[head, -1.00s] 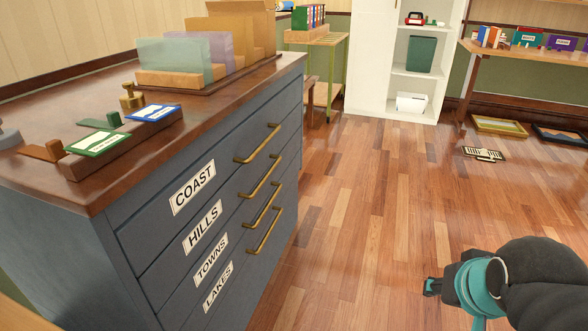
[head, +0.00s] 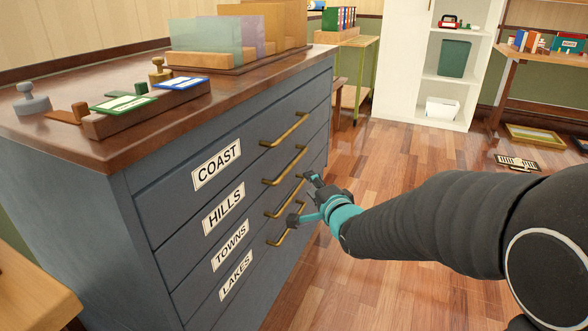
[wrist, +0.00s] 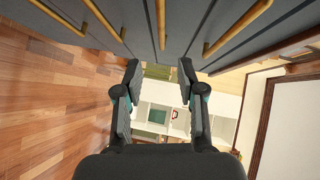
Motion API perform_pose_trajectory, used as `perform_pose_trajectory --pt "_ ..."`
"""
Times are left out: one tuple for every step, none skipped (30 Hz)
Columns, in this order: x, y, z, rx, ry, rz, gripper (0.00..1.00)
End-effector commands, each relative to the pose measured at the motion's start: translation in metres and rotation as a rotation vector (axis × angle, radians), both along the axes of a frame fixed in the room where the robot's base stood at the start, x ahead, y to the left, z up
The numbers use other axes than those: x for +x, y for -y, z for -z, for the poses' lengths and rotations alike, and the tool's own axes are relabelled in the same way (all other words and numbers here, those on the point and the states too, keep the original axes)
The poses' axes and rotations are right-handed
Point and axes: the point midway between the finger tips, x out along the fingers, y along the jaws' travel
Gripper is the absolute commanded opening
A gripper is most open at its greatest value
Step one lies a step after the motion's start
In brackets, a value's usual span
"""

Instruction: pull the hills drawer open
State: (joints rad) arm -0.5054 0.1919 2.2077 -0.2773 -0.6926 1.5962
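The hills drawer (head: 224,209), with its white HILLS label, is the second from the top in the blue-grey cabinet and looks shut. Its brass bar handle (head: 285,166) stands out from the front. In the wrist view the hills handle (wrist: 160,22) lies at the top middle, in line with the gap between my fingers. My gripper (head: 303,199) is open and empty, in front of the drawer fronts near the right ends of the handles. In the wrist view my gripper (wrist: 160,77) has its fingers well apart, with nothing between them.
The coast handle (head: 285,130) is just above; the towns handle (head: 285,198) and lakes handle (head: 287,225) are below, close to my gripper. The cabinet top (head: 60,125) holds stamps and card holders. Wooden floor (head: 350,170) lies free to the right. A white shelf (head: 400,80) stands behind.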

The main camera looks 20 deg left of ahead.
Motion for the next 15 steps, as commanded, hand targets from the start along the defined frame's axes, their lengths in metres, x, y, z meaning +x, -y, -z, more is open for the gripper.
perform_pose_trajectory --pt "0.000 -0.005 0.002 0.016 -0.002 -0.009 0.39" --pt "0.001 -0.008 0.002 0.022 -0.004 -0.011 0.39" --pt "0.002 -0.010 0.003 0.027 -0.004 -0.013 0.39" --pt "0.004 -0.012 0.003 0.029 -0.005 -0.014 0.39" --pt "0.006 -0.014 0.004 0.030 -0.006 -0.014 0.39" --pt "0.010 -0.017 0.004 0.029 -0.004 -0.013 0.39" --pt "0.013 -0.019 0.004 0.029 -0.004 -0.013 0.39" --pt "0.016 -0.022 0.005 0.029 -0.005 -0.013 0.39" --pt "0.021 -0.026 0.006 0.029 -0.005 -0.013 0.39" --pt "0.025 -0.029 0.007 0.029 -0.005 -0.013 0.39" --pt "0.030 -0.033 0.008 0.029 -0.004 -0.012 0.39" --pt "0.035 -0.038 0.009 0.029 -0.005 -0.013 0.39" --pt "0.040 -0.042 0.010 0.028 -0.004 -0.013 0.39" --pt "0.044 -0.045 0.011 0.027 -0.005 -0.013 0.39" --pt "0.049 -0.050 0.011 0.027 -0.005 -0.013 0.39"
